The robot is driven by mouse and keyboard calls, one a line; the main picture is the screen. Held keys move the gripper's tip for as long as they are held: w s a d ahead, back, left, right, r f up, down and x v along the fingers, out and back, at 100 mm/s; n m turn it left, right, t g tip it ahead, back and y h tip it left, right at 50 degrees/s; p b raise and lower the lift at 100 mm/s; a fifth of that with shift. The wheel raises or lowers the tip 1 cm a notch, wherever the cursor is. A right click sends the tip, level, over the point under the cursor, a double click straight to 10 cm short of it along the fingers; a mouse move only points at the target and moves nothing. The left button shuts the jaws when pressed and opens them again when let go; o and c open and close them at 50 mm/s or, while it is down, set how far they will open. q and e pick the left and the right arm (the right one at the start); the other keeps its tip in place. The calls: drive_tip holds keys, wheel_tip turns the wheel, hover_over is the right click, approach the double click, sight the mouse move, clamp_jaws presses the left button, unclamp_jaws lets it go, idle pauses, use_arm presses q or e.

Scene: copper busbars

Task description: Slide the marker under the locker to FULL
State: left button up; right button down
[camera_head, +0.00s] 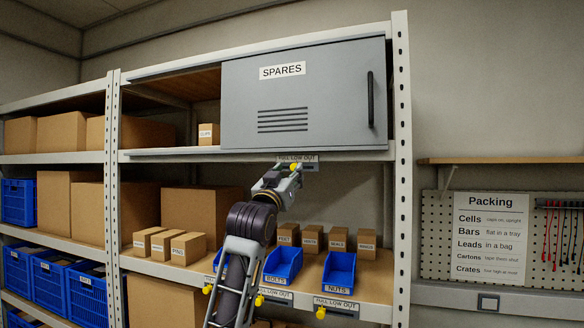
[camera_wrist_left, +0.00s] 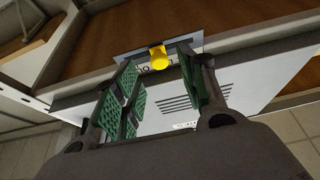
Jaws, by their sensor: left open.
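The marker is a yellow knob (camera_head: 294,167) on a label strip (camera_head: 311,158) reading FULL, LOW, OUT, under the grey locker (camera_head: 310,95) marked SPARES. In the left wrist view the knob (camera_wrist_left: 159,59) stands near the middle of its strip (camera_wrist_left: 128,62), covering part of the lettering. My left gripper (camera_head: 293,173) is raised to the strip from below and partly hides it. In the wrist view the gripper (camera_wrist_left: 157,74) is open, its green-padded fingers on either side of the knob. Contact with the knob cannot be told. My right gripper is out of view.
The locker door is in front of the right part of the upper shelf; a small carton (camera_head: 208,134) sits left of it. Below are blue bins marked BOLTS (camera_head: 283,264) and NUTS (camera_head: 339,271), small cartons, and more label strips with yellow knobs (camera_head: 320,312).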

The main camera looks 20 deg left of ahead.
sight(292, 170)
use_arm(q)
drive_tip(key=shift+p+x, duration=0.55)
drive_tip(key=shift+x, duration=1.2)
drive_tip(key=shift+c, duration=0.3)
clamp_jaws()
